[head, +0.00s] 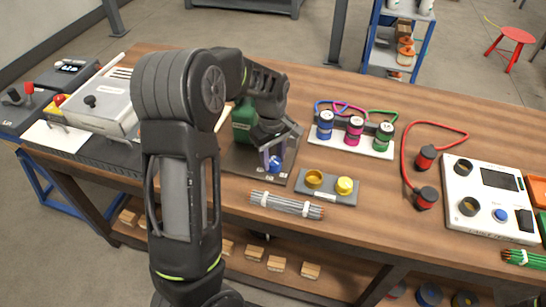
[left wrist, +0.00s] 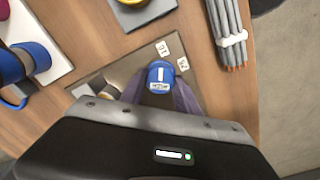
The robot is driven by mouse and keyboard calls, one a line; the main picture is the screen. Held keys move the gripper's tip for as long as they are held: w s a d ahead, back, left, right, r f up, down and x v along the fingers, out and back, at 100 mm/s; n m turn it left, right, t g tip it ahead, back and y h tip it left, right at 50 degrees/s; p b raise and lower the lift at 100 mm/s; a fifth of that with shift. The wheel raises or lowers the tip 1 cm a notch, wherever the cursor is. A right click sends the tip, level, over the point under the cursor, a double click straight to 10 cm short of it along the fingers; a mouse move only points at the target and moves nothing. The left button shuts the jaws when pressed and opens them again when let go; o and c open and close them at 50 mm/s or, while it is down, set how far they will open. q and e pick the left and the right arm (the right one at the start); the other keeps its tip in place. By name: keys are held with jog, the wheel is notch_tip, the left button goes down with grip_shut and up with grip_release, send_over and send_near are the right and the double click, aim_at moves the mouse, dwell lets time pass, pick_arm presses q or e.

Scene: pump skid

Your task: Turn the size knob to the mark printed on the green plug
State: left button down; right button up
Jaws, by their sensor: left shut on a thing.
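A blue knob (head: 275,164) sits on the dark base plate (head: 240,165) of a green machine (head: 243,120), partly hidden by my arm. In the left wrist view the knob (left wrist: 160,74) bears a white pointer line and a small label. Two white number tags (left wrist: 163,48) stand beside it; I cannot read them surely. My left gripper (head: 271,157) is shut on the knob, one finger on each side. The green plug (head: 384,136) stands at the right of a white board, beside blue and magenta ones; its print is too small to read. My right gripper is not in view.
The white plug board (head: 350,146) stands behind. Red-cabled plugs (head: 425,158) and a white tester (head: 488,195) are further right.

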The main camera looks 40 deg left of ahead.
aim_at(272, 160)
pick_arm(q)
jog(key=c, duration=0.9)
grip_release()
notch_tip(272, 160, up, 8)
jog(key=shift+f, duration=0.1)
